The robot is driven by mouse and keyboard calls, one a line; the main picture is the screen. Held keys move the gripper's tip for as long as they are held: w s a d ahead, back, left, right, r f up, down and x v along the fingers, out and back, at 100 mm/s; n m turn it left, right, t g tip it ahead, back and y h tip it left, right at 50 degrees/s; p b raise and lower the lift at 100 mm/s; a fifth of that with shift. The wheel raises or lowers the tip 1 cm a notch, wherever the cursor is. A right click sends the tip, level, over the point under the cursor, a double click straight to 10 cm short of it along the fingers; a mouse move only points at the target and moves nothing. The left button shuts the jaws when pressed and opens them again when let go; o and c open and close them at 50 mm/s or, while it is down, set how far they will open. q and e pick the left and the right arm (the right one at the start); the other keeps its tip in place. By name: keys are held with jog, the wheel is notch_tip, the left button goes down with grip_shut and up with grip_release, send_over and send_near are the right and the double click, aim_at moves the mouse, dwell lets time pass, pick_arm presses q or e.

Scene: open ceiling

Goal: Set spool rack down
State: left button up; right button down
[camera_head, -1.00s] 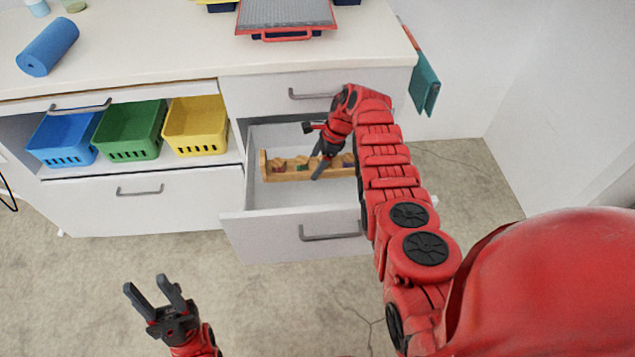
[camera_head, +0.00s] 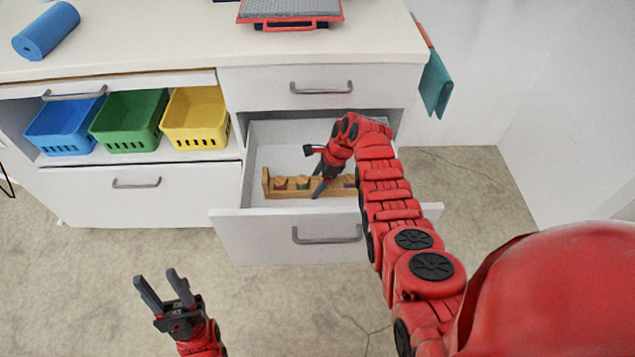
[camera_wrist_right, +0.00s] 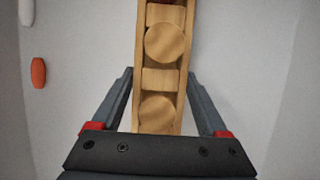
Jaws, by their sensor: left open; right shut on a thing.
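The wooden spool rack (camera_head: 288,193) with several spools lies low inside the open lower drawer (camera_head: 275,225). My right gripper (camera_head: 321,183) reaches down into the drawer and is shut on the rack near its middle. In the right wrist view the rack (camera_wrist_right: 161,78) runs up between the two fingers, with round wooden spool tops showing. My right arm hides the rack's right end. Whether the rack's underside touches the drawer floor cannot be told. My left gripper (camera_head: 161,290) is open and empty, in front of the cabinet, above the floor.
Blue (camera_head: 64,128), green (camera_head: 130,122) and yellow (camera_head: 196,120) baskets sit on the shelf left of the drawer. A blue roll (camera_head: 46,31) and a grey-red tray (camera_head: 290,10) are on the countertop (camera_head: 190,35). A teal cloth (camera_head: 435,85) hangs at the right side.

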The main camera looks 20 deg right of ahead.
grip_release()
jog(key=p+v, duration=0.2)
jog(key=v, duration=1)
jog(key=shift+d, duration=0.1)
